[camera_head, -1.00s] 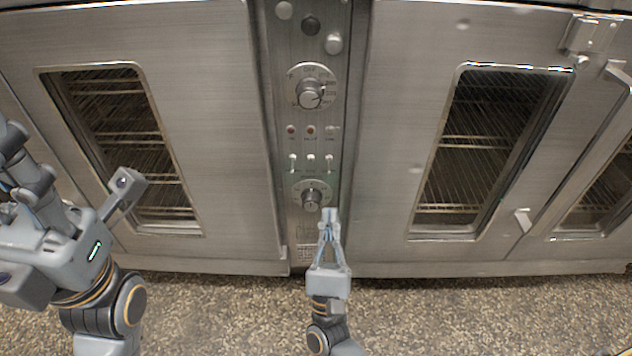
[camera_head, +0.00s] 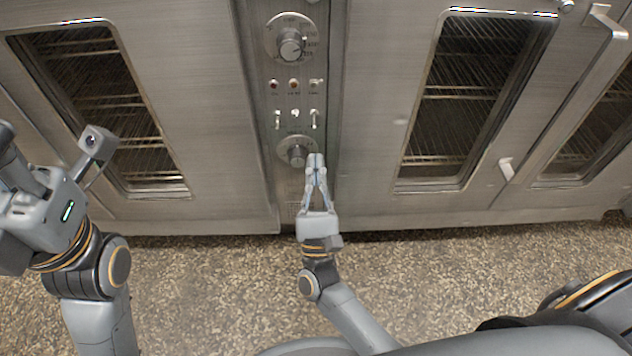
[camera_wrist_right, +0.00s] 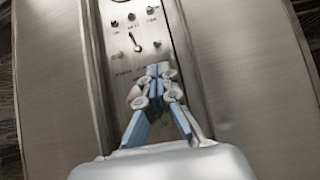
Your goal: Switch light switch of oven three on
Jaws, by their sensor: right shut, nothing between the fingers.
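The oven control panel (camera_head: 290,170) is a narrow upright metal strip between two oven doors. A row of three small pale toggle switches, left (camera_head: 277,119), middle (camera_head: 295,116) and right (camera_head: 314,119), sits between the indicator lights and the lower knob (camera_head: 296,151). I cannot read their labels. My right gripper (camera_head: 315,157) is shut and empty, fingertips up, in front of the panel beside the lower knob and below the right switch. In the right wrist view its fingertips (camera_wrist_right: 159,70) cover part of the panel below a toggle (camera_wrist_right: 137,45). My left gripper (camera_head: 18,165) is at the left edge, its fingers unclear.
An upper knob (camera_head: 290,45) and a row of indicator lights (camera_head: 294,84) are above the switches. Oven doors with windows stand left (camera_head: 100,100) and right (camera_head: 465,100). A door handle (camera_head: 585,65) juts out at right. The speckled floor (camera_head: 200,280) is clear in front.

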